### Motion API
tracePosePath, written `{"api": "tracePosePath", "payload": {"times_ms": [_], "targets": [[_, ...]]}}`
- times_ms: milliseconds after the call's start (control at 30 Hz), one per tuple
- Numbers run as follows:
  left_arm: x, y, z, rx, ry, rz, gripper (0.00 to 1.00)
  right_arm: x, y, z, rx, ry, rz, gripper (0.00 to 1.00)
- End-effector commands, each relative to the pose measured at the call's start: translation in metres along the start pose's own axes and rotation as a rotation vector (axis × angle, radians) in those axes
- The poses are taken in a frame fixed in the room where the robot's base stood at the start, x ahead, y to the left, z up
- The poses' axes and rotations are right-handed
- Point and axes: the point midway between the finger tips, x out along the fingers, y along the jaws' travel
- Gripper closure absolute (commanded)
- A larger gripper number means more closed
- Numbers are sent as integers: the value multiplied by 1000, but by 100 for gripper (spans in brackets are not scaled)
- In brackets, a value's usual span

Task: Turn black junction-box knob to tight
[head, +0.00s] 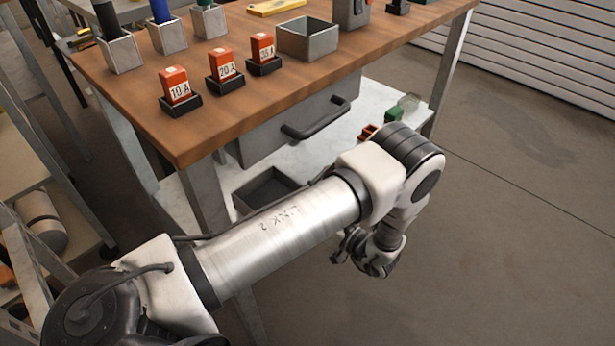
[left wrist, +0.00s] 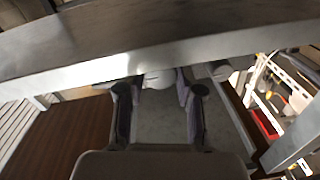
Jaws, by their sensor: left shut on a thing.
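My left arm crosses the head view from the lower left. Its gripper (head: 352,246) hangs low, to the right of the bench's lower shelf, partly turned away. In the left wrist view the two fingers (left wrist: 160,90) stand on either side of a pale rounded thing (left wrist: 157,79) that I cannot name. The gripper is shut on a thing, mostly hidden. A grey box (head: 350,12) stands at the bench's back edge, cut off by the frame, with a small black thing (head: 398,6) to its right. I cannot make out the junction-box knob. My right gripper is not in view.
The wooden bench (head: 225,128) carries orange fuse blocks (head: 223,65) on black bases and a grey open bin (head: 308,40). A grey drawer (head: 265,130) with a dark handle (head: 318,122) hangs below. The floor (head: 520,240) at right is clear.

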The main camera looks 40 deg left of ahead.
Motion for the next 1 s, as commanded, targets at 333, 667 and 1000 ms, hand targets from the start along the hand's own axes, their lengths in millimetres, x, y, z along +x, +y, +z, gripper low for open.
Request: {"api": "tracePosePath", "payload": {"times_ms": [333,667,1000], "targets": [[0,0,0,33,3,0,57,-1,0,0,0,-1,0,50],[0,0,0,32,3,0,39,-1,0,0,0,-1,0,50],[1,-12,-53,28,4,0,39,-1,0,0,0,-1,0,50]]}}
